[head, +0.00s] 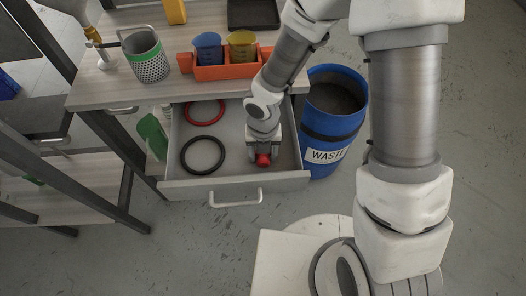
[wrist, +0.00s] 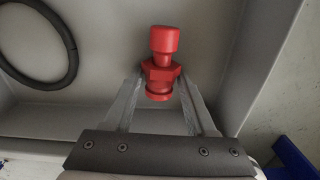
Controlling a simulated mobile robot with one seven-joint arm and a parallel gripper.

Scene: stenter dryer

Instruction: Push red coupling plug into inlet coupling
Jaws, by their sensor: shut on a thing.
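The red coupling plug (wrist: 164,62) is between the two fingers of my gripper (wrist: 160,95) in the wrist view, held at its lower hex part. In the head view the red plug (head: 263,160) shows at the tip of my gripper (head: 264,152), inside the open drawer near its front right. The gripper is shut on the plug. Whether the plug still touches the drawer floor I cannot tell. I do not make out the inlet coupling in either view.
The open drawer (head: 240,185) also holds a red ring (head: 204,123) and a black ring (head: 203,171). A blue waste barrel (head: 335,130) stands right of the drawer. On the worktop are a perforated metal basket (head: 151,67) and an orange holder (head: 222,72) with blue and yellow cups.

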